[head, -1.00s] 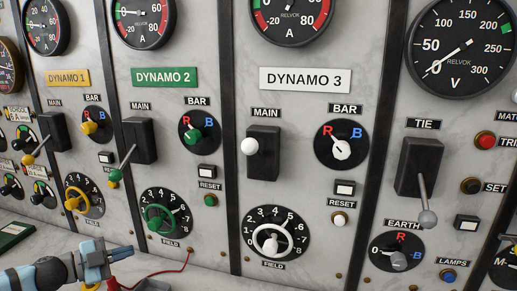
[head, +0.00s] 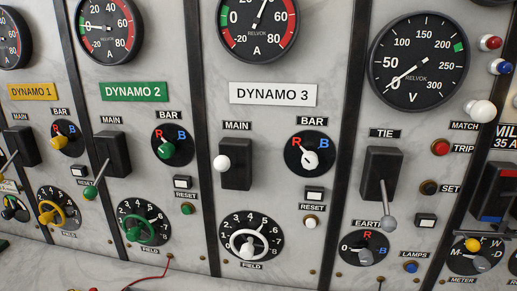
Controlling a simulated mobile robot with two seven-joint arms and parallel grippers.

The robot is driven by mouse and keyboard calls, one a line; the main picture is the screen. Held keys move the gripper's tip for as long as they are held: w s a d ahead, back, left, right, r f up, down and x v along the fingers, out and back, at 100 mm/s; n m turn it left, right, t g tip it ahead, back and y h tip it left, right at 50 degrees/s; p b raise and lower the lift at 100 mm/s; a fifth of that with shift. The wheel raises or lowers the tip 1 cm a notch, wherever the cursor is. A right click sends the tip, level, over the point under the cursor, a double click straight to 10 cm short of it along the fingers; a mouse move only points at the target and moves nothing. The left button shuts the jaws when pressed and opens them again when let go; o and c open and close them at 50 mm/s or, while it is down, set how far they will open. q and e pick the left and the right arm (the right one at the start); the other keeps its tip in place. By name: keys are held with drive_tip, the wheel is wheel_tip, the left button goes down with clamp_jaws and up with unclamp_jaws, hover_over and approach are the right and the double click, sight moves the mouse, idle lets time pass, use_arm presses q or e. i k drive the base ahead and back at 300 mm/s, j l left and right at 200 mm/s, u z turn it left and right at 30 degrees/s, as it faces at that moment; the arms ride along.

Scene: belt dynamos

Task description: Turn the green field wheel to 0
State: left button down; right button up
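The green field wheel (head: 139,229) sits on a black FIELD dial under the green DYNAMO 2 plate (head: 134,91), in the lower left of the head view. Its pointer mark appears to lie toward the upper right of the dial, around 5 or 6; the exact figure is too small to read. The 0 mark cannot be made out. Neither of my grippers shows in the head view now, and nothing is touching the wheel.
A yellow field wheel (head: 49,211) is to its left and a white one (head: 246,244) to its right. The DYNAMO 2 main lever (head: 96,181) sticks out above left, and a green reset button (head: 187,209) is above right. A red cable (head: 150,277) hangs below.

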sight(134, 235)
drive_tip(key=j, duration=0.9)
drive_tip(key=k+j+z, duration=0.1)
drive_tip(key=j, duration=0.75)
drive_tip(key=k+j, duration=0.1)
drive_tip(key=j, duration=0.8)
drive_tip(key=z, duration=0.05)
